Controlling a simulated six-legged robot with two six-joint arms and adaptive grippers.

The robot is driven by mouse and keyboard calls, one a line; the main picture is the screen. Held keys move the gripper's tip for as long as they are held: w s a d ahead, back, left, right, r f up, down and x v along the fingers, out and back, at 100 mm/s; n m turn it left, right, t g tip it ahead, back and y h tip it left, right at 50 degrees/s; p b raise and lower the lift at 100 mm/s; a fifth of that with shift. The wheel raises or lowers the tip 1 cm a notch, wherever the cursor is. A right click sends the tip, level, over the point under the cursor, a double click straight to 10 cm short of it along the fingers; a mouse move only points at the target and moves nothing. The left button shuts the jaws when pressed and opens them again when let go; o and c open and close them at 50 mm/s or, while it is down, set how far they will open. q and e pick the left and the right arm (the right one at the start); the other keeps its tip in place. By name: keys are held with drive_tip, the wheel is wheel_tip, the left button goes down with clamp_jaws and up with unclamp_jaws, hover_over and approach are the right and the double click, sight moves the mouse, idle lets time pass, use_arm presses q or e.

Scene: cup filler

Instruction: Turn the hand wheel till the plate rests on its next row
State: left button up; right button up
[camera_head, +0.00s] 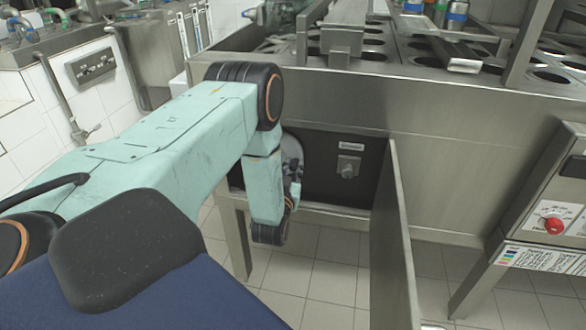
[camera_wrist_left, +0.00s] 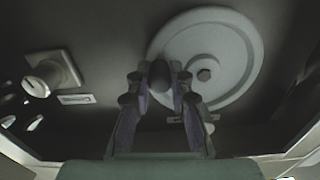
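The grey hand wheel (camera_head: 292,150) is inside the open dark compartment below the steel machine, partly hidden behind my arm. In the left wrist view the wheel (camera_wrist_left: 235,60) is a round disc with a hub bolt, and a dark handle knob (camera_wrist_left: 160,76) stands near its left rim. My left gripper (camera_head: 296,178) is at the wheel. In the left wrist view its fingers (camera_wrist_left: 160,85) lie on both sides of the knob and look shut on it. Rows of round holes show in the steel top (camera_head: 418,60); I cannot tell which part is the plate. My right gripper is not in view.
An open steel door (camera_head: 397,240) stands out to the right of the compartment. A small knob (camera_head: 347,169) sits on the compartment's back wall beside the wheel. A red button (camera_head: 553,226) is on a box at the far right. Tiled floor (camera_head: 325,262) is clear below.

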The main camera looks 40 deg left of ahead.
use_arm(q)
clamp_jaws()
drive_tip(key=shift+f+m, duration=0.1)
drive_tip(key=shift+m, duration=0.2)
